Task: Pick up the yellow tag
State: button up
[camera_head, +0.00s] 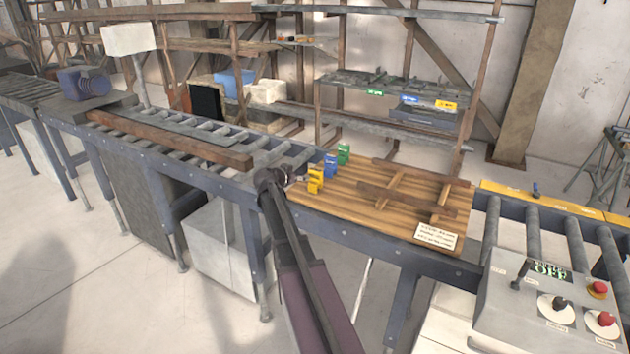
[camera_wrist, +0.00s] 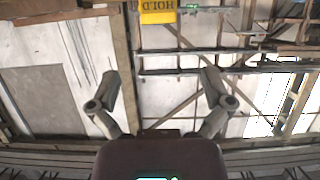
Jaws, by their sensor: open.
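The yellow tag (camera_head: 315,181) stands upright at the left edge of the wooden board, nearest of a row of three tags. In the wrist view the yellow tag (camera_wrist: 158,10) shows at the top edge, with "HOLD" upside down and its upper part cut off by the frame. My gripper (camera_head: 288,176) is just left of the yellow tag in the head view. In the wrist view my gripper (camera_wrist: 160,76) has its two fingers spread wide with nothing between them. The tag is beyond the fingertips, apart from them.
A blue tag (camera_head: 330,165) and a green tag (camera_head: 344,153) stand behind the yellow one. The wooden board (camera_head: 400,222) lies on the roller conveyor and bears wooden strips and a white card (camera_head: 436,236). A long beam (camera_head: 170,138) lies on the rollers leftward. A control box (camera_head: 545,305) is at right.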

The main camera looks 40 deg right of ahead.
aim_at(314, 171)
jog(key=b+x, duration=0.3)
jog(key=x, duration=0.4)
jog(key=shift+w+f, duration=0.15)
jog(key=shift+f, duration=0.05)
jog(key=shift+w+d+f, duration=0.15)
jog(key=shift+d, duration=0.45)
jog(key=shift+b+x, duration=1)
jog(key=shift+x, duration=1.65)
jog(key=c, duration=1)
